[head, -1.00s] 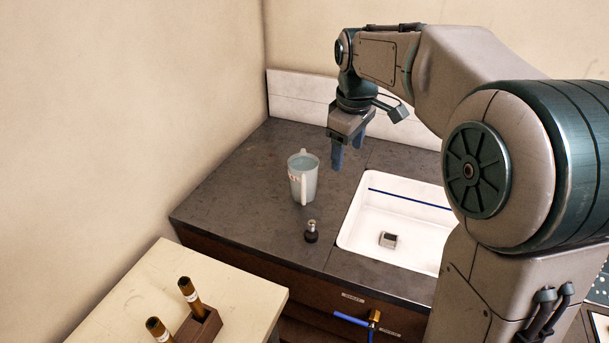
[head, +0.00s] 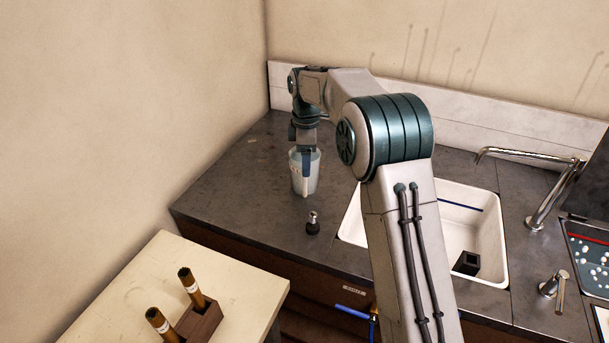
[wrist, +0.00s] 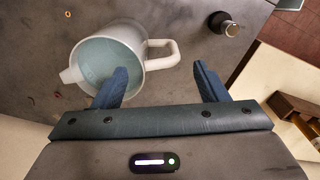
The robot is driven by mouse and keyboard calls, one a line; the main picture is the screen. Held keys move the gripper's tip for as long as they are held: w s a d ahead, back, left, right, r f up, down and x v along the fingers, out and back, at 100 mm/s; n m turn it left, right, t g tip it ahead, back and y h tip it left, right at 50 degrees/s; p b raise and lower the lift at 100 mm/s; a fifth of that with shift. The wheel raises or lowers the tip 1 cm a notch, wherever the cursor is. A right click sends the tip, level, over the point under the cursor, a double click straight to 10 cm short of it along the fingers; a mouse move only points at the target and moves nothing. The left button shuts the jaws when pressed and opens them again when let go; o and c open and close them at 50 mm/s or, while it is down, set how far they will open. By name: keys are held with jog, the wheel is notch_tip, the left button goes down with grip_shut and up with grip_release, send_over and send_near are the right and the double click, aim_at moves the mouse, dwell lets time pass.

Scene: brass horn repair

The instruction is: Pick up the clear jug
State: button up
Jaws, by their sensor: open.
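The clear jug (head: 313,178) stands upright on the dark counter, left of the sink. In the wrist view the jug (wrist: 122,38) is seen from above, with its spout at the left and its handle (wrist: 163,55) reaching right. My gripper (head: 307,160) is over the jug in the head view, hiding part of its rim. In the wrist view my gripper (wrist: 163,75) is open. Its left finger overlaps the jug's near rim and its right finger is outside, with the handle beyond and between the tips. I cannot tell whether either finger touches the jug.
A small dark bottle with a metal top (head: 313,224) stands in front of the jug. The white sink (head: 494,240) and a tap (head: 540,205) are to the right. A pale table (head: 140,290) with a wooden block of brown rods is at front left.

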aim_at(305, 179)
jog(key=f, duration=0.2)
jog(key=f+p, duration=0.1)
jog(key=f, duration=0.4)
jog(key=shift+s+a+f+p, duration=0.15)
jog(key=shift+s+p, duration=0.1)
jog(key=shift+p, duration=0.15)
jog(key=c, duration=1.2)
grip_shut()
jog(key=shift+w+r, duration=0.1)
jog(key=shift+r, duration=0.2)
